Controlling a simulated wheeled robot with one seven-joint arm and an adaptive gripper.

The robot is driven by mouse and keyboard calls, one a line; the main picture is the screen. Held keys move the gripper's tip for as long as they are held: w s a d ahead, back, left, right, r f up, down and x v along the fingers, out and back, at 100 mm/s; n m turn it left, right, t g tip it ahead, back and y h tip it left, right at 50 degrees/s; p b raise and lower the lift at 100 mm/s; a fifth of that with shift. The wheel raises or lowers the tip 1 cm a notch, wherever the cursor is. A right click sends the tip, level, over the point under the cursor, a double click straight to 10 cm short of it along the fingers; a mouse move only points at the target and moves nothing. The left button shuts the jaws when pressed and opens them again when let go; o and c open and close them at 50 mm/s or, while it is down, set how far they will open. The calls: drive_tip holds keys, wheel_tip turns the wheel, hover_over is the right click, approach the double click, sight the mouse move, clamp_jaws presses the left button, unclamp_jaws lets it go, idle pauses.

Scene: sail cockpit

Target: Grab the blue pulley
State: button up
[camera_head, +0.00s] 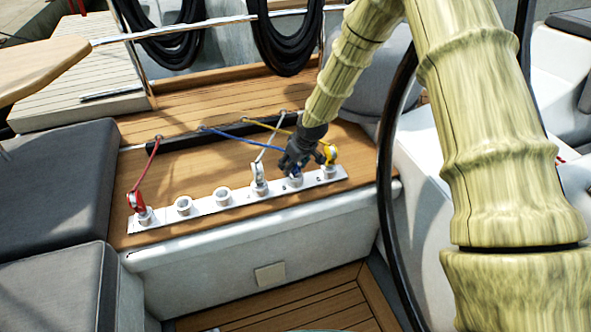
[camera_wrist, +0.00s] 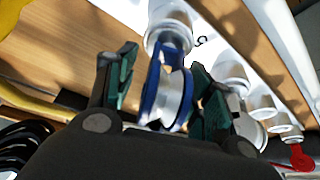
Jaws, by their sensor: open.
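The blue pulley (camera_wrist: 167,98) has a blue frame and a pale metal wheel. It stands at a white socket (camera_wrist: 172,25) on the rail, with a blue line (camera_head: 235,137) leading to it in the head view. My gripper (camera_wrist: 162,80) is open, with one green-padded finger on each side of the pulley. I cannot tell whether either finger touches it. In the head view, my gripper (camera_head: 298,160) is over the rail and hides most of the blue pulley.
A yellow pulley (camera_head: 330,155) stands close on the right, and a silver pulley (camera_head: 258,176) close on the left. A red pulley (camera_head: 136,201) is at the rail's far left. Two empty sockets (camera_head: 222,196) lie between red and silver. A dark steering wheel rim (camera_head: 385,180) is on the right.

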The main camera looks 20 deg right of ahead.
drive_tip(key=shift+f, duration=0.15)
drive_tip(key=shift+c, duration=0.2)
clamp_jaws()
drive_tip(key=shift+w, duration=0.1)
